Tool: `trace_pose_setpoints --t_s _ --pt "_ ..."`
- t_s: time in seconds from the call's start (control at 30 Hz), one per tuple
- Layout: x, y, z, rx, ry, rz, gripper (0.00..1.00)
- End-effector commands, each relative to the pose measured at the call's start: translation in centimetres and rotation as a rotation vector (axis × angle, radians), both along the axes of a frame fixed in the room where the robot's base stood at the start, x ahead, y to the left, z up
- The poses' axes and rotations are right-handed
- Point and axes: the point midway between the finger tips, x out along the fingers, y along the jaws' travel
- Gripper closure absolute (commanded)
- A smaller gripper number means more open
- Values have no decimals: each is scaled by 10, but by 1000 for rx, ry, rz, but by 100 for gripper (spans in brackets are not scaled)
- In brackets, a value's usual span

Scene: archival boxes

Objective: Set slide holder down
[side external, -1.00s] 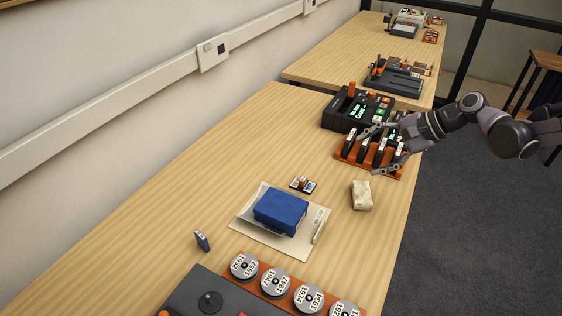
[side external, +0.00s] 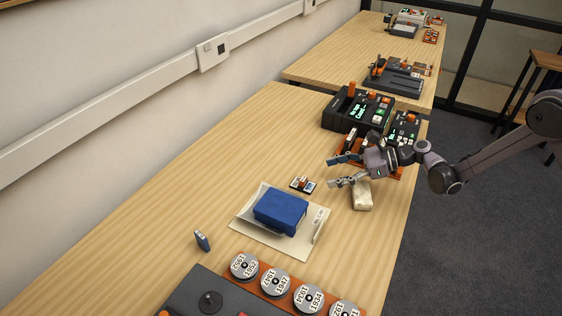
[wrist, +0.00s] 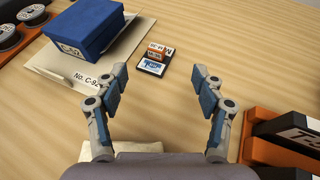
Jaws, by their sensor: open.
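A small dark holder with white labels and an orange-and-white block on it lies on the table; I take it for the slide holder (side external: 303,185). In the wrist view the slide holder (wrist: 153,66) lies flat, beyond my fingertips and roughly midway between them. My gripper (side external: 338,172) is open and empty, above the table to the right of the slide holder and apart from it. In the wrist view my gripper (wrist: 159,86) has its two blue-padded fingers spread wide, with bare wood between them.
A blue box (side external: 281,210) sits on a cream folder (side external: 255,238) near the slide holder. A beige block (side external: 362,200) lies below my gripper. An orange rack (side external: 347,158) and a black device (side external: 345,112) stand behind. The wood left of the slide holder is clear.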

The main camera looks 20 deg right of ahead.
Motion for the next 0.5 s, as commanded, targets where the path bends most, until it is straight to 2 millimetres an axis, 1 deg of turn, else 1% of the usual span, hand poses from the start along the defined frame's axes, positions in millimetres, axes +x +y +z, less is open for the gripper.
trace_pose_setpoints --t_s 0.03,0.2,0.43,0.5 --pt "2 8 -3 0 0 3 31" --pt "11 29 -13 -2 -1 4 31" --pt "17 41 -18 -1 -1 2 31" --pt "20 48 -21 -2 -1 3 31"
